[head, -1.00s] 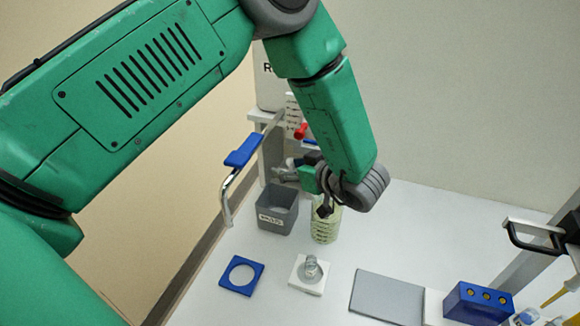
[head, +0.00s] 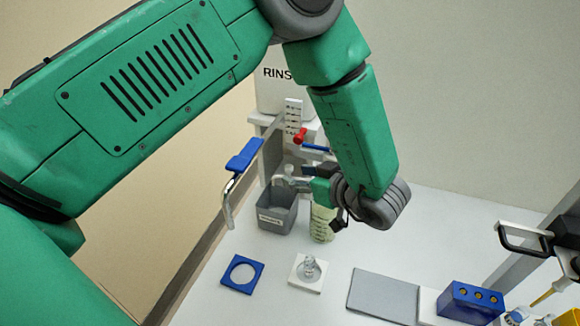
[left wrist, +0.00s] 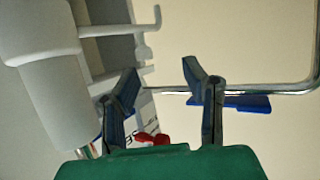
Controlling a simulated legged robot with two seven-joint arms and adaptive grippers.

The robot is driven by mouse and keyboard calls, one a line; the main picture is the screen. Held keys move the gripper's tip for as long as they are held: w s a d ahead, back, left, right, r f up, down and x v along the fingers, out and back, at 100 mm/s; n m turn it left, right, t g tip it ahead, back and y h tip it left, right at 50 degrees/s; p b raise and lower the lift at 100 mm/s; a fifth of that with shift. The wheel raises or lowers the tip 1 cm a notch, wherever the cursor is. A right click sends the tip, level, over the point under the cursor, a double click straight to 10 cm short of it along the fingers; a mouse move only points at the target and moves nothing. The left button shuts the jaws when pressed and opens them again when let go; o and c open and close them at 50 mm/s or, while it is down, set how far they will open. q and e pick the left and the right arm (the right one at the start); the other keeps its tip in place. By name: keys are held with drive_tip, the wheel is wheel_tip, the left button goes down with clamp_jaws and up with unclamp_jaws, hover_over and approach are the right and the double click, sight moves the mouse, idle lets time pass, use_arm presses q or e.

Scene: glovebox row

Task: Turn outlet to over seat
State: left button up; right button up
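A bent metal tube with a blue sleeve (head: 243,155), seemingly the outlet, juts left from the rinse stand in the head view; its end hangs down left of the grey bin. In the left wrist view, the tube's blue sleeve (left wrist: 235,103) lies beyond the right finger. My left gripper (head: 290,182) is beside the stand, partly hidden by its own wrist. In the left wrist view the left gripper (left wrist: 160,76) has its fingers apart, with nothing held between them. A blue square plate with a round hole (head: 242,273), possibly the seat, lies on the table. My right gripper is not seen.
A grey bin (head: 277,218) and a greenish container (head: 321,226) stand below my gripper. A white plate (head: 297,283) carries a small glass piece. A red-handled valve (head: 299,136) is on the stand. A grey panel (head: 383,295) and blue block (head: 472,300) lie to the right.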

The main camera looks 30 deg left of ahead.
use_arm(q)
drive_tip(key=s+p+v, duration=0.1)
drive_tip(key=p+v, duration=0.3)
drive_tip(key=v, duration=0.6)
drive_tip(key=shift+s+p, duration=0.35)
drive_tip(key=shift+p, duration=0.05)
drive_tip(key=shift+d+r, duration=0.1)
idle(0.4)
idle(0.3)
